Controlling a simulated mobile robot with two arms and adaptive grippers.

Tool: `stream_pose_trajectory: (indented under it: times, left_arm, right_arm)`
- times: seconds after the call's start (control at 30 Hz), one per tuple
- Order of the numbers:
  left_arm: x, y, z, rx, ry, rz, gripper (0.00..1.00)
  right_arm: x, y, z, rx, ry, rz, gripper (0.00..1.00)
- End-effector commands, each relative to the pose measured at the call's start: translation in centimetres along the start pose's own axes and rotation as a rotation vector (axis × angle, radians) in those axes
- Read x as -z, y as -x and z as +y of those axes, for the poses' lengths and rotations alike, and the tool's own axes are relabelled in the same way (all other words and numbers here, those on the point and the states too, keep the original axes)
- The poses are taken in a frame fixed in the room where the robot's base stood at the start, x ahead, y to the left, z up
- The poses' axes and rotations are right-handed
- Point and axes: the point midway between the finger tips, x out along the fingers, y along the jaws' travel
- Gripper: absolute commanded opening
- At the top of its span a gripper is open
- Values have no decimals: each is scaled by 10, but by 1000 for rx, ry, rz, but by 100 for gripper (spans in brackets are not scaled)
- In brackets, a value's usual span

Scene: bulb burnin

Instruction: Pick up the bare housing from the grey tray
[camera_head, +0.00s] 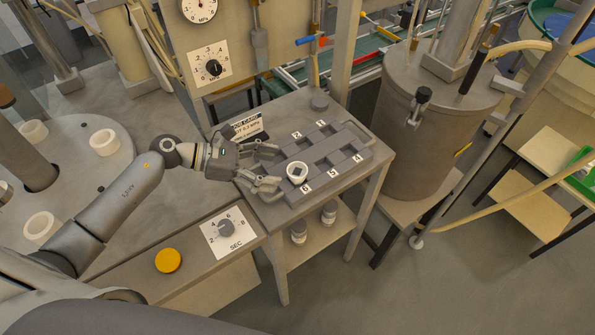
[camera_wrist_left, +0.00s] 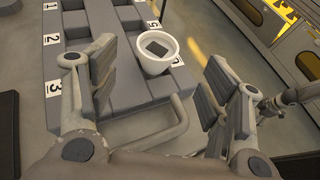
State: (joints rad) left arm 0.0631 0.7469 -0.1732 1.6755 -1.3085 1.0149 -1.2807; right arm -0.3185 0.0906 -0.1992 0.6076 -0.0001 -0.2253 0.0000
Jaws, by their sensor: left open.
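The bare housing (camera_head: 297,171) is a white round cup with a dark square inside. It sits at the near-left end of the grey tray (camera_head: 340,135), by the label 6. My left gripper (camera_head: 279,167) is open and reaches in from the left, its fingertips just left of the housing and not closed on it. In the left wrist view, the housing (camera_wrist_left: 143,63) shows upright beyond and between the spread fingers (camera_wrist_left: 160,75). The tray's other visible compartments look empty.
The tray has a handle (camera_wrist_left: 160,138) close below my fingers. A round grey puck (camera_head: 319,103) sits at the back of the stand. White rings (camera_head: 104,142) lie on the round table at left. A large grey tank (camera_head: 425,150) stands right.

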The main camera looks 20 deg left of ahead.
Motion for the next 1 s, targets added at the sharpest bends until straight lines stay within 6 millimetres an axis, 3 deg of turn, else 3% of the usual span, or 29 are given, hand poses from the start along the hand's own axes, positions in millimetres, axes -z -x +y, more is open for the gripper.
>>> stream_pose_trajectory:
  times: [0.2, 0.33, 0.67, 1.0]
  left_arm:
    - [-11, -25, 2, 0, 2, -6, 71]
    - [-8, -43, 2, 0, 2, -3, 71]
    - [-4, -51, 2, -1, 0, -1, 71]
    - [-5, -51, 2, -1, 0, -1, 29]
  right_arm:
    - [22, 23, 2, -2, -2, 31, 87]
    - [37, 28, -2, 3, -5, 57, 87]
    - [32, 28, -10, 13, -8, 45, 87]
    - [22, 28, -6, 7, -3, 31, 87]
